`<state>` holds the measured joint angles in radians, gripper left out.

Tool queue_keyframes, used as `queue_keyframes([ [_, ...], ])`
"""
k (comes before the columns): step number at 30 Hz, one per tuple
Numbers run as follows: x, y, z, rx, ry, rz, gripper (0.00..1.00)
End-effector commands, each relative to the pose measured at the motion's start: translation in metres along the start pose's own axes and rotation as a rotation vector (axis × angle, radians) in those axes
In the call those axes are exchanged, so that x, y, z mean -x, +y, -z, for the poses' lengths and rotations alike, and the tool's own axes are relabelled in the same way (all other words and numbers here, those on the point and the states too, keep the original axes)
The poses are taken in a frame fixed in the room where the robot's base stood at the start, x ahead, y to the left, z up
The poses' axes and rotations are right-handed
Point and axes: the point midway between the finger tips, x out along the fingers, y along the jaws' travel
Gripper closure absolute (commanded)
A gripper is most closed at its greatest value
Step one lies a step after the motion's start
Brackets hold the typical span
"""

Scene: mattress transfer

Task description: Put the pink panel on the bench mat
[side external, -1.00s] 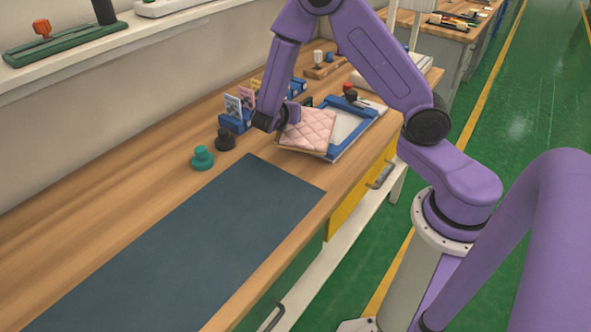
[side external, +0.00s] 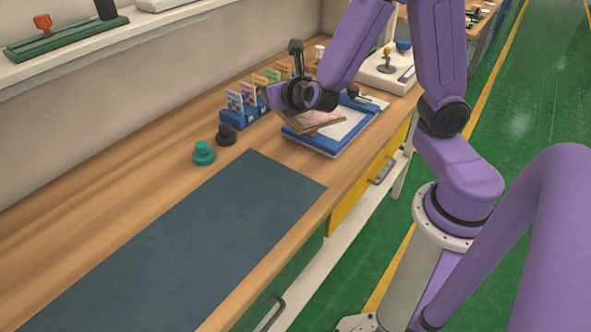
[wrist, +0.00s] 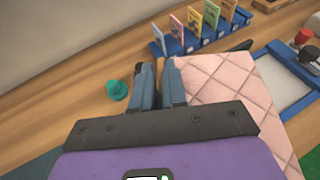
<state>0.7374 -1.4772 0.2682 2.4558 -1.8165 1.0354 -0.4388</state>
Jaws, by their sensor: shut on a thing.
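The pink quilted panel (side external: 318,124) is at the left part of the blue-rimmed tray (side external: 318,145), tilted and seen nearly edge-on in the side view. In the wrist view the panel (wrist: 228,82) fills the area right of the fingers. My gripper (wrist: 158,68) is shut on the panel's left edge; the exact grip is partly hidden. In the side view my wrist hides the fingers. The bench mat (side external: 190,240) is a flat dark blue-grey sheet, bare, toward the front left of the bench.
A blue rack (side external: 240,117) with several coloured cards stands behind the panel. A teal knob (side external: 204,153) and a black knob (side external: 226,135) stand between the rack and the mat. A red-topped black item (wrist: 304,40) sits on the tray.

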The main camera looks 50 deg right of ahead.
Motion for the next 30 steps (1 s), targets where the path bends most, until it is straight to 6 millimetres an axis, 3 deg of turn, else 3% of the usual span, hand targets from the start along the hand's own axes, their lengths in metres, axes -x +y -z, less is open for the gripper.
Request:
queue_keyframes([
  [3, 0.006, -0.001, -0.01, 0.02, -0.001, -0.052, 1.0],
  [11, 0.008, -0.001, -0.015, 0.034, 0.001, -0.078, 1.0],
  [17, -0.017, -0.017, -0.02, -0.017, -0.002, 0.038, 1.0],
  [23, -0.067, -0.06, -0.027, -0.129, -0.007, 0.297, 1.0],
  [30, -0.118, -0.133, -0.023, -0.268, -0.011, 0.632, 1.0],
])
